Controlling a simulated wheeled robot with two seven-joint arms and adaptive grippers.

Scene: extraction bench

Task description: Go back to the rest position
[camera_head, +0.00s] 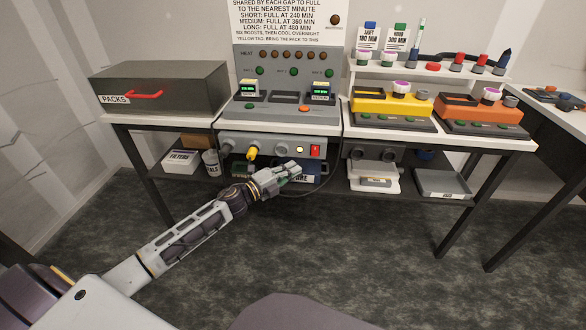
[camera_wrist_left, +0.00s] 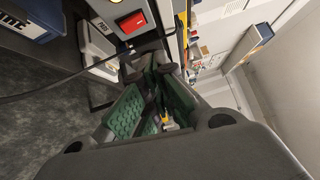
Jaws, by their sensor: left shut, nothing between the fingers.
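My left gripper (camera_head: 289,168) reaches in from the lower left in the head view and hangs in front of the bench's control panel (camera_head: 279,149). It is a little below and left of the red switch (camera_head: 315,150). In the left wrist view its green-padded fingers (camera_wrist_left: 158,72) come together at the tips with nothing between them. The red switch also shows in the wrist view (camera_wrist_left: 133,22), beyond the fingers. My right gripper is in neither view.
A grey box (camera_head: 165,88) labelled PACKS stands on the left bench. A yellow unit (camera_head: 390,104) and an orange unit (camera_head: 471,112) stand at the right. The shelf below holds a filters box (camera_head: 181,161) and a grey tray (camera_head: 442,184). The floor in front is clear.

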